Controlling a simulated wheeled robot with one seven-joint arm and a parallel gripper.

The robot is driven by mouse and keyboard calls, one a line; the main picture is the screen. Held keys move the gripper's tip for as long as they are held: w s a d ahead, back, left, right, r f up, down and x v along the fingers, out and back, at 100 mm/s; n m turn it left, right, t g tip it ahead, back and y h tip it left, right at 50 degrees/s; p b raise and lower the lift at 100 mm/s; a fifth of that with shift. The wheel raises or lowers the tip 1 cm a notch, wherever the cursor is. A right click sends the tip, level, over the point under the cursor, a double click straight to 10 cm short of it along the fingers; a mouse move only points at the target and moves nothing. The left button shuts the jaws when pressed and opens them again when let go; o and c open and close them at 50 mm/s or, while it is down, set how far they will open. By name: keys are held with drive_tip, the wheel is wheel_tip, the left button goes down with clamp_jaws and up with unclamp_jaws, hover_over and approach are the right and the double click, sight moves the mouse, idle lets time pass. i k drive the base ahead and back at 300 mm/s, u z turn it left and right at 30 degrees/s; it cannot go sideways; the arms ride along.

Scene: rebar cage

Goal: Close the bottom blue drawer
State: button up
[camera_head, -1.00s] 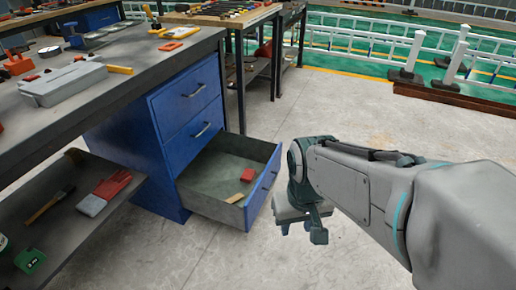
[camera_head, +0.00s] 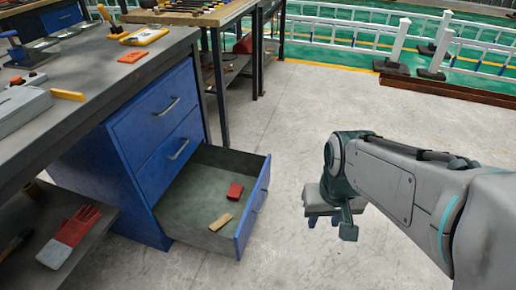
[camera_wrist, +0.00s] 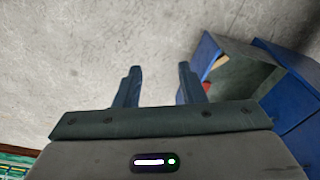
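The bottom blue drawer (camera_head: 254,208) is pulled far out of the blue cabinet (camera_head: 130,135) under the workbench. Its grey inside holds a red block (camera_head: 235,191) and a small wooden piece (camera_head: 220,222). The two drawers above it are shut. My gripper (camera_head: 330,218) hangs to the right of the drawer front, apart from it, with bare floor between. In the wrist view my gripper (camera_wrist: 159,75) shows two fingers spread apart with nothing between them. The open drawer (camera_wrist: 240,85) is to their right there.
The workbench top (camera_head: 110,80) carries tools and orange and yellow items. A lower shelf (camera_head: 100,245) at left holds red gloves (camera_head: 75,227). A second table stands behind. Concrete floor (camera_head: 300,110) is clear in front and right; white railings (camera_head: 340,35) stand at the back.

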sight(196, 198)
drive_tip(key=u, duration=0.15)
drive_tip(key=i, duration=0.3)
drive_tip(key=u, duration=0.2)
drive_tip(key=k, duration=1.2)
drive_tip(key=u, duration=0.75)
drive_tip(key=i, duration=1.3)
drive_tip(key=z, duration=0.9)
drive_tip(key=i, duration=0.45)
drive_tip(key=z, duration=0.45)
